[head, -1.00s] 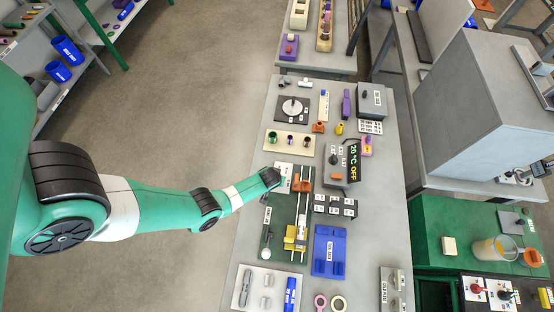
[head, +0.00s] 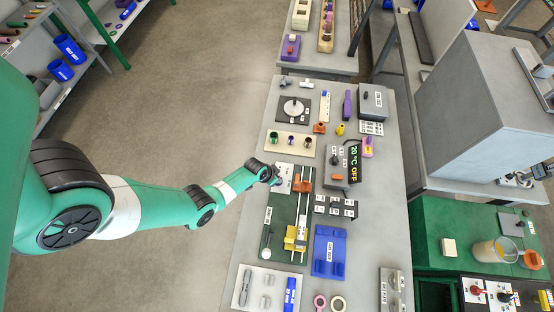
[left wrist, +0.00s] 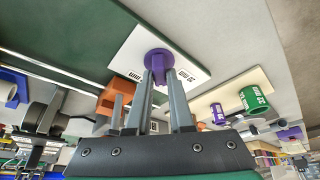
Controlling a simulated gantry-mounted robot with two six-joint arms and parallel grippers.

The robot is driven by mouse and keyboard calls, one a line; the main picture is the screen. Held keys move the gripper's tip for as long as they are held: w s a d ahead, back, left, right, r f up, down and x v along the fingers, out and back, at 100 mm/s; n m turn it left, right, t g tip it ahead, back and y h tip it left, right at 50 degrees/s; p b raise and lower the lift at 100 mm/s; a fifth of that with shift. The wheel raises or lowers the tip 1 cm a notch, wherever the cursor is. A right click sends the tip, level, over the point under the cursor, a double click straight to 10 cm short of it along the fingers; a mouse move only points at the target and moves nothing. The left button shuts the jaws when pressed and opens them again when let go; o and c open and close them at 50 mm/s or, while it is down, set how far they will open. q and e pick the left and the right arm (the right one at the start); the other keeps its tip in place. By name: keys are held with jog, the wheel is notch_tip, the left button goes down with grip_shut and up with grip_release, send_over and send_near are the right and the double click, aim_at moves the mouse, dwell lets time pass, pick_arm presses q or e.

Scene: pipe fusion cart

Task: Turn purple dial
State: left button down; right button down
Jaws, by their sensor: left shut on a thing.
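The purple dial (left wrist: 158,60) sits on a white marked plate (left wrist: 133,58) in the left wrist view. My left gripper (left wrist: 161,82) has its two grey fingers at the dial, one on each side, shut on it. In the head view my left gripper (head: 279,181) is over the white plate (head: 284,170) at the upper end of the green rail fixture, and it mostly hides the dial. My right gripper is not in view.
An orange block (head: 306,185) on rails stands just right of the plate, with a yellow block (head: 295,240) lower down. A beige holder with cups (head: 290,143) lies above. A grey box with a display (head: 341,165) is further right.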

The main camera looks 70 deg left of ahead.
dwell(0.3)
pick_arm(q)
jog(key=c, duration=0.8)
grip_release()
jog(key=p+v, duration=0.7)
jog(key=v, duration=0.4)
jog(key=shift+r+p, duration=0.3)
jog(key=shift+p, duration=0.1)
